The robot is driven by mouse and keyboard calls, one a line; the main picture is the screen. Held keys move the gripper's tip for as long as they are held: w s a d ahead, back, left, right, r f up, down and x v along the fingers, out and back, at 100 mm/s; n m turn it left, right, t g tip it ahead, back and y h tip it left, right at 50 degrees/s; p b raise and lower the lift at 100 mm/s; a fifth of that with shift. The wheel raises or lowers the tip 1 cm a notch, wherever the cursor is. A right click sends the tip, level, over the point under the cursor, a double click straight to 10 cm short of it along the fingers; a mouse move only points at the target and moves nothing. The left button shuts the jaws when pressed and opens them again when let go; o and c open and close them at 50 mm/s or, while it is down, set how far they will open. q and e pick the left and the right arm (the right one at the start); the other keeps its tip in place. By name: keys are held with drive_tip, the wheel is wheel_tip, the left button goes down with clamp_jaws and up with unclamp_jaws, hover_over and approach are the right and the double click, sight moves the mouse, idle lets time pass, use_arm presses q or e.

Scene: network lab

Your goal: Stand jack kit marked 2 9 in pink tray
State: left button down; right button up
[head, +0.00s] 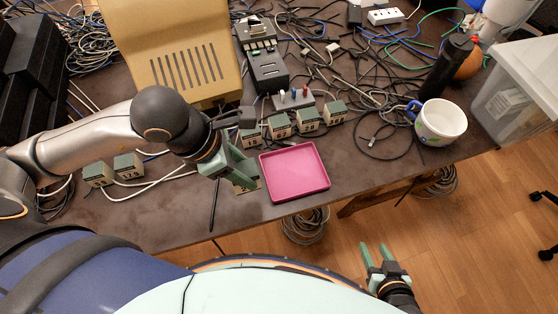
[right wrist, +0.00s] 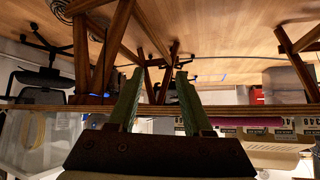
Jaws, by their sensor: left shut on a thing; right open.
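The pink tray (head: 294,171) lies flat and empty near the table's front edge in the head view; its edge also shows in the right wrist view (right wrist: 236,122). My left gripper (head: 243,174) is just left of the tray, pointing down, shut on a small beige and green jack kit (head: 247,188). The fingers cover most of this kit, and I cannot read its mark. More jack kits stand on the table: several in a row behind the tray (head: 307,121) and two at the left (head: 97,174). My right gripper (head: 378,252) is open and empty, off the front of the table.
A clear bin (head: 515,85) is at the far right.

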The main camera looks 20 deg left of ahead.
use_arm(q)
drive_tip(key=b, duration=0.2)
drive_tip(key=w+f+b, duration=0.1)
drive_tip(key=b, duration=0.1)
drive_tip(key=shift+w+d+f, duration=0.15)
drive_tip(key=shift+f, duration=0.1)
drive_tip(key=w+f, duration=0.2)
drive_tip(key=w, duration=0.1)
drive_tip(key=w+d+f+b, duration=0.1)
drive_tip(key=w+f, duration=0.2)
drive_tip(key=w, duration=0.1)
drive_tip(key=w+d+f, duration=0.1)
drive_tip(key=w+f, duration=0.1)
drive_tip(key=w, duration=0.1)
drive_tip(key=shift+w+d+f+b, duration=0.15)
drive_tip(key=shift+w+f+b, duration=0.05)
drive_tip(key=shift+f+b, duration=0.15)
wheel_tip(320, 180, down, 3)
drive_tip(key=shift+w+f, duration=0.1)
drive_tip(key=shift+w, duration=0.05)
use_arm(e)
drive_tip(key=shift+y, duration=0.3)
drive_tip(key=f, duration=0.1)
drive_tip(key=a+f, duration=0.1)
drive_tip(key=f, duration=0.1)
drive_tip(key=w+f, duration=0.1)
drive_tip(key=f, duration=0.1)
drive_tip(key=shift+w+a+f, duration=0.1)
drive_tip(key=shift+a, duration=0.3)
